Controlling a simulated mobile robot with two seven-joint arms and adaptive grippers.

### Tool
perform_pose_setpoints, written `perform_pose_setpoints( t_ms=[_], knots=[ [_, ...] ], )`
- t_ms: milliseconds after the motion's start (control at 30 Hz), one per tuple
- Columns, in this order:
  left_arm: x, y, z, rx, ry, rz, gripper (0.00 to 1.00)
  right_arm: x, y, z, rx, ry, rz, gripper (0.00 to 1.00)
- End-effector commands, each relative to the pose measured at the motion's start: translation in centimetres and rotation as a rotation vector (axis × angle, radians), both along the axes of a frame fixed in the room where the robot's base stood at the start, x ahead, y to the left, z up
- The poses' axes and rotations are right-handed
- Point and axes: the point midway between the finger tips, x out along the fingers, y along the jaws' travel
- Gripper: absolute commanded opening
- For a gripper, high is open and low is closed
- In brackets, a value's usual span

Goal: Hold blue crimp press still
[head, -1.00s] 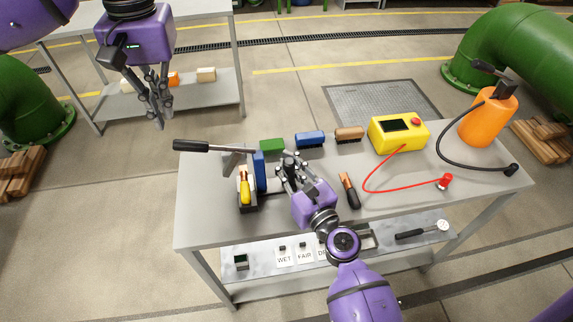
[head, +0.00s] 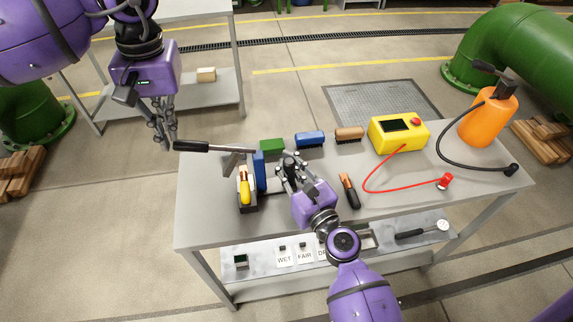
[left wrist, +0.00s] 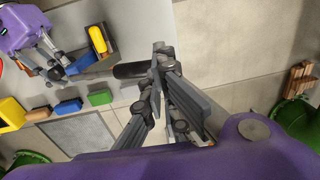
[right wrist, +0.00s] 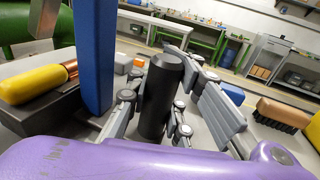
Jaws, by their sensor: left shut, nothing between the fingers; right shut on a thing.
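The blue crimp press (head: 259,172) stands at the left end of the bench. Its lever, with a black grip (head: 192,146), points left past the bench edge. A yellow-handled piece (head: 245,188) lies at its front. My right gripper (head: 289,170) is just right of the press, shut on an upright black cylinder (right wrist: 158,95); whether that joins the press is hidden. The press's blue plate (right wrist: 94,50) stands left of it in the right wrist view. My left gripper (head: 165,143) is shut and empty, just left of the lever grip, which shows near its fingers (left wrist: 130,71).
Green (head: 272,146), blue (head: 310,139) and brown (head: 349,133) blocks or brushes line the back. A dark-handled tool (head: 349,191) lies right of my right gripper. A yellow box (head: 397,133) with a red lead and an orange cylinder (head: 487,118) stand farther right.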

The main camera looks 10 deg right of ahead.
Motion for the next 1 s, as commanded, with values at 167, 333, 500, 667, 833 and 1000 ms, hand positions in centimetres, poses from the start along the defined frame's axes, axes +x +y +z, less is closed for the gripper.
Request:
perform_pose_setpoints(
  t_ms=[167,333,500,667,833,1000],
  knots=[
    [0.0,0.0,0.0,0.0,0.0,0.0,0.0,-0.1,-0.1,-0.3,-0.002,0.005,0.0,0.0],
    [0.0,0.0,-0.5,0.0,0.001,0.0,0.0,-0.1,-0.1,-0.3,-0.002,0.005,-0.001,0.0],
    [0.0,0.1,-1.2,0.0,0.0,0.0,0.0,-0.1,-0.1,-0.3,-0.002,0.005,-0.001,0.0],
    [0.0,0.1,-2.0,-0.001,0.002,0.0,0.0,-0.1,-0.1,-0.3,-0.002,0.005,-0.001,0.0],
    [0.0,0.2,-2.8,0.0,0.001,-0.001,0.0,-0.1,-0.1,-0.3,-0.001,0.004,0.0,0.0],
    [0.0,0.3,-3.6,0.001,0.003,0.0,0.0,-0.1,-0.1,-0.3,-0.001,0.004,-0.001,0.0]
  ],
)
